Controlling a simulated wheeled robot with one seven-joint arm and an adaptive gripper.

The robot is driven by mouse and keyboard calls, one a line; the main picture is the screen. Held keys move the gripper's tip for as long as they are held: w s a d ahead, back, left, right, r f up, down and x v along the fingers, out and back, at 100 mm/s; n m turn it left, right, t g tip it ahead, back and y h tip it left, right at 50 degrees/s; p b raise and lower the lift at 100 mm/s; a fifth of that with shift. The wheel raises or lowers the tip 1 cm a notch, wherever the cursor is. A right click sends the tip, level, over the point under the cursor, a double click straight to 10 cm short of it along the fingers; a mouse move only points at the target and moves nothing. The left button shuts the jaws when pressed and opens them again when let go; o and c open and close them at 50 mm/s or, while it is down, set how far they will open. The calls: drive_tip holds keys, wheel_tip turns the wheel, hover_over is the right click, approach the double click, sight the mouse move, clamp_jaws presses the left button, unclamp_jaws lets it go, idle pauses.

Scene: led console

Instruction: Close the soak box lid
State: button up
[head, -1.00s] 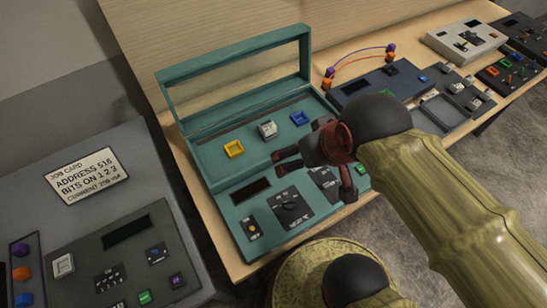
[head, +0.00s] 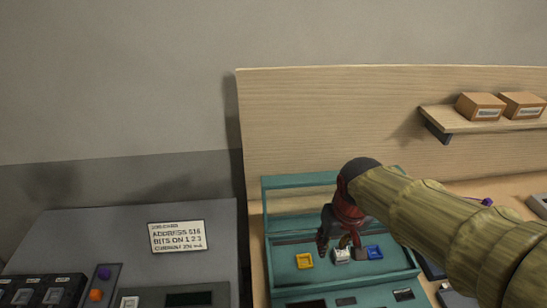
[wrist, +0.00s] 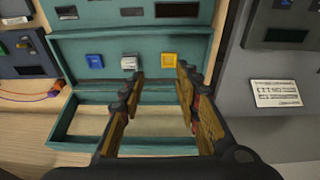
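The teal soak box (head: 285,278) sits on the bench, and a yellow, a whitish and a blue piece show inside it. Its framed, see-through lid (head: 300,181) stands open and raised at the back. In the wrist view the picture is turned round, and the lid frame (wrist: 62,125) lies below the box's inner panel (wrist: 105,76). My gripper (head: 340,240) is over the box, in front of the lid. In the wrist view its two fingers (wrist: 158,78) are spread apart with nothing between them. My arm hides the lid's right part in the head view.
A grey console with a job card (head: 177,236) stands to the left. A wooden back panel (head: 320,125) rises behind the box. A shelf (head: 480,122) with two cardboard boxes is at the upper right. Other panels sit on the bench to the right.

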sight(279, 185)
drive_tip(key=shift+n+t, duration=0.4)
drive_tip(key=shift+t, duration=0.1)
drive_tip(key=w+a+p, duration=0.2)
drive_tip(key=w+a, duration=0.3)
drive_tip(key=w, duration=0.2)
drive_tip(key=w+a+p, duration=0.3)
drive_tip(key=w+a, duration=0.1)
drive_tip(key=w, duration=0.4)
drive_tip(key=w+a+f+p, duration=0.1)
drive_tip(key=w+a+p, duration=0.1)
drive_tip(key=w+a, duration=0.3)
drive_tip(key=shift+w+a, duration=0.15)
drive_tip(key=shift+w, duration=0.75)
drive_tip(key=shift+w+a, duration=0.15)
drive_tip(key=shift+w, duration=0.7)
clamp_jaws()
drive_tip(key=w, duration=0.1)
drive_tip(key=w+a, duration=0.1)
drive_tip(key=w, duration=0.1)
drive_tip(key=shift+w+a+r+t, duration=0.15)
drive_tip(key=shift+w+r+t, duration=0.05)
drive_tip(key=shift+t, duration=0.2)
drive_tip(key=w+a+r+t, duration=0.1)
drive_tip(key=w+r, duration=0.3)
wheel_tip(279, 185, down, 8)
drive_tip(key=w+m+y+p, duration=0.1)
drive_tip(key=p, duration=0.1)
drive_tip(key=shift+a+p, duration=0.3)
drive_tip(key=shift+p, duration=0.1)
drive_tip(key=shift+r, duration=0.1)
